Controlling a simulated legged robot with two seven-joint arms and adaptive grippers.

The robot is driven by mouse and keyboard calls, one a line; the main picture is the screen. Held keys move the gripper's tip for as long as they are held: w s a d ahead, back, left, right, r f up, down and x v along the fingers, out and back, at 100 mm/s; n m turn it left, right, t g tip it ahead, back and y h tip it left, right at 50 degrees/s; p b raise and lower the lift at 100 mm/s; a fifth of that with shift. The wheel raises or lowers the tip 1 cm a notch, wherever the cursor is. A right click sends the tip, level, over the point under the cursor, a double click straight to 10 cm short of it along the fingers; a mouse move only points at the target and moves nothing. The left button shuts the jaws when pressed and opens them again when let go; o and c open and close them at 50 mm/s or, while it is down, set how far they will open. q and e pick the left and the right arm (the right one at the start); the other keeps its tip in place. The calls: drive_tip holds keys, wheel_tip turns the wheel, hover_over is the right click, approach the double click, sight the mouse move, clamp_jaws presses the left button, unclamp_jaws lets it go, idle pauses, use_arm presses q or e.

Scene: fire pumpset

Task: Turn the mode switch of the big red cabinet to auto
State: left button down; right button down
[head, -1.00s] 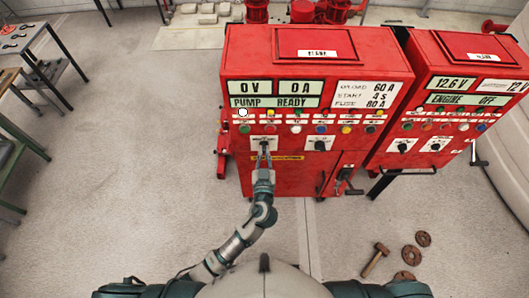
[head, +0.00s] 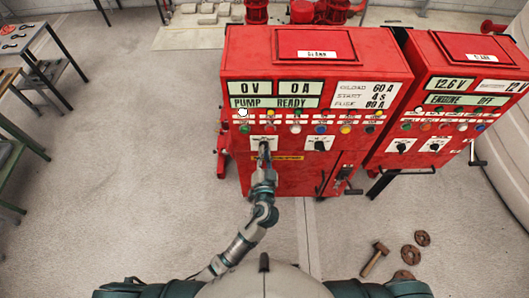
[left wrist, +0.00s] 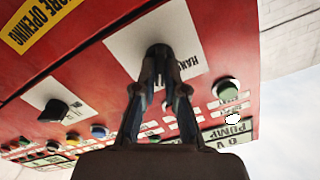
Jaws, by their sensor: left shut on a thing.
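The big red cabinet (head: 300,180) stands in the middle of the head view, with displays reading 0 V, 0 A and PUMP READY. Its left black switch knob (left wrist: 159,50) sits on a white label plate (left wrist: 125,45), seen upside down in the left wrist view. My left gripper (head: 264,150) reaches this plate from below in the head view. In the left wrist view my left gripper (left wrist: 160,66) is shut on the knob, one finger on each side. The fingers hide much of the knob, so its exact pointing is unclear. My right gripper is out of view.
A second black knob (head: 319,146) sits to the right on the same cabinet. A smaller red cabinet (head: 440,120) stands at the right. Rows of coloured buttons and lamps lie above the knobs. A hammer (head: 375,260) and rusty discs (head: 422,239) lie on the floor.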

use_arm(q)
drive_tip(key=m, duration=0.3)
drive_tip(key=shift+f+p, duration=0.2)
drive_tip(key=shift+p, duration=0.1)
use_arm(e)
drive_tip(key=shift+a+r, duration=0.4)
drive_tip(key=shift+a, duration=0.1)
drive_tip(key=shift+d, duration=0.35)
use_arm(q)
drive_tip(key=c, duration=1.2)
unclamp_jaws()
drive_tip(key=shift+d, duration=0.15)
drive_tip(key=shift+c, duration=0.2)
drive_tip(key=s, duration=1.2)
